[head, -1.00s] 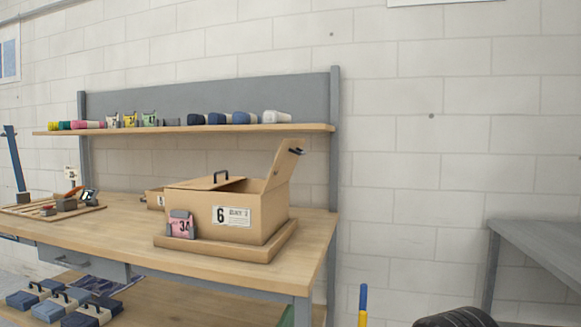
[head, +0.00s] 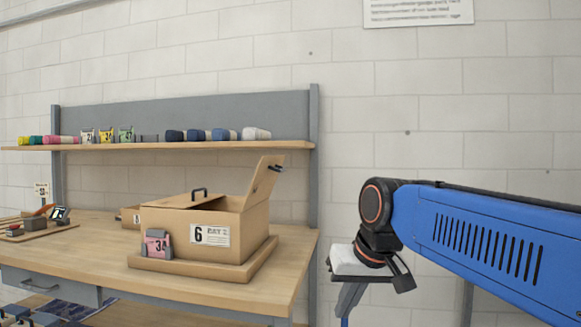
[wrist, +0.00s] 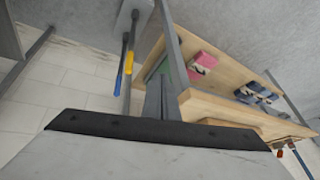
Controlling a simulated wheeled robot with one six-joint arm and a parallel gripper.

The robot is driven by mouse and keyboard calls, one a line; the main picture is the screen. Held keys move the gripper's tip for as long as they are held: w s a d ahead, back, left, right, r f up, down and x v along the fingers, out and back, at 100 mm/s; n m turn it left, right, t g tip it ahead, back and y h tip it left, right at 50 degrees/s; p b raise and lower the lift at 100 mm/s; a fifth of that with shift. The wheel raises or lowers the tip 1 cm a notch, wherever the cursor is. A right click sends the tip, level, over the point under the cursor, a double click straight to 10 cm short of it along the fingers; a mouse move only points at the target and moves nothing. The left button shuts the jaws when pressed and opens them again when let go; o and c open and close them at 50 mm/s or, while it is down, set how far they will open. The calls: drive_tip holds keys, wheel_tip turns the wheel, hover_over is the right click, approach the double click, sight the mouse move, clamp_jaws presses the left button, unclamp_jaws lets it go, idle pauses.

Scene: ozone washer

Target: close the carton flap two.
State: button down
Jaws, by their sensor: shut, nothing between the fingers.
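A brown cardboard carton (head: 217,236) with a white label reading 6 sits on a wooden base on the workbench in the head view. Its right flap (head: 260,184) stands up, leaning outward to the right, with a small black handle near its top. The other flap (head: 180,201) lies almost flat across the top and carries a black handle. I cannot tell which flap is numbered two. My gripper (head: 350,283) hangs below my blue arm, right of the bench and apart from the carton. It is shut and empty. Its pale body with a dark edge fills the bottom of the wrist view (wrist: 155,135).
A pink card marked 34 (head: 157,244) stands at the carton's front left corner. The wooden workbench (head: 100,247) has a shelf (head: 170,146) above it with several rolls and cards. Blue and yellow poles (wrist: 129,60) show in the wrist view.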

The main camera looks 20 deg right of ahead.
drive_tip(key=w+d+r+m+t+y, duration=0.1)
drive_tip(key=w+d+r, duration=0.2)
drive_tip(key=w+r, duration=1.2)
drive_tip(key=w+d+r+m+t+y, duration=0.1)
drive_tip(key=w+d+r+m, duration=0.1)
drive_tip(key=w+r, duration=1.25)
drive_tip(key=w+a+f, duration=0.2)
drive_tip(key=w+a, duration=0.1)
drive_tip(key=a, duration=0.2)
drive_tip(key=shift+w+a+f, duration=0.2)
drive_tip(key=shift+w+f, duration=0.05)
drive_tip(key=shift+w, duration=0.05)
